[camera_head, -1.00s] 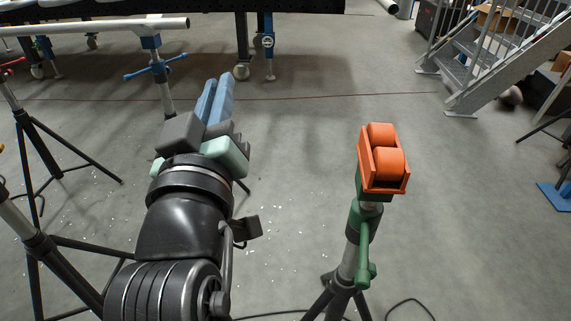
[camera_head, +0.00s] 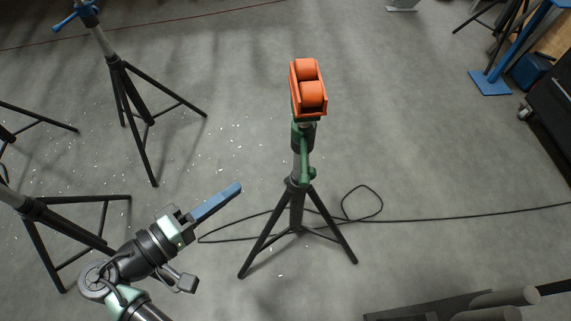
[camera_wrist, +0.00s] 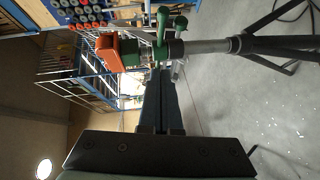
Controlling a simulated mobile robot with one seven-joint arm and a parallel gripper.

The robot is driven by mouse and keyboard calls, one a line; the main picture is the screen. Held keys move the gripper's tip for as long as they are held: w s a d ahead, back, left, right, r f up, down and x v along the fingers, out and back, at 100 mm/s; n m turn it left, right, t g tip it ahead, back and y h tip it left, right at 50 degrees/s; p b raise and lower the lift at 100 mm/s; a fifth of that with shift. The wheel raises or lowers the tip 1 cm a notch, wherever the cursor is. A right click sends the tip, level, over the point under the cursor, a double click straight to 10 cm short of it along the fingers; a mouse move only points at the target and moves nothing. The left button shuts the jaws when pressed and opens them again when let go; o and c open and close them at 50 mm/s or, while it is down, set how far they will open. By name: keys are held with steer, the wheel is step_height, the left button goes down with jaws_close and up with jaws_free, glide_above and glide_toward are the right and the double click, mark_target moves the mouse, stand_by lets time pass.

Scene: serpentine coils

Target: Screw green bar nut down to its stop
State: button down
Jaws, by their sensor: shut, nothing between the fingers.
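The green bar nut (camera_head: 303,137) sits on the post of a tripod stand, below an orange roller head (camera_head: 309,89). Its bar (camera_head: 307,166) hangs down beside the post in the head view. In the wrist view the stand lies sideways, with the green nut (camera_wrist: 162,52) just beyond my fingertips. My gripper (camera_head: 236,188) has long blue fingers, closed together with nothing between them. It is at the lower left of the stand in the head view, pointing up and right toward it, apart from the nut. In the wrist view the fingertips (camera_wrist: 159,76) partly overlap the nut's lower edge.
The stand's black tripod legs (camera_head: 264,241) spread on the grey floor. A black cable (camera_head: 430,219) loops behind them. Another tripod (camera_head: 137,100) stands at the upper left, with more black legs at the left edge. Dark cylinders (camera_head: 495,302) lie at the bottom right. Floor right of the stand is mostly clear.

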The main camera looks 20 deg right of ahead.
steer(key=s+d+x, duration=0.1)
steer(key=s+x, duration=0.1)
steer(key=x, duration=0.9)
steer(key=shift+s+d+f, duration=0.15)
steer(key=shift+d+f, duration=0.1)
steer(key=shift+d, duration=0.1)
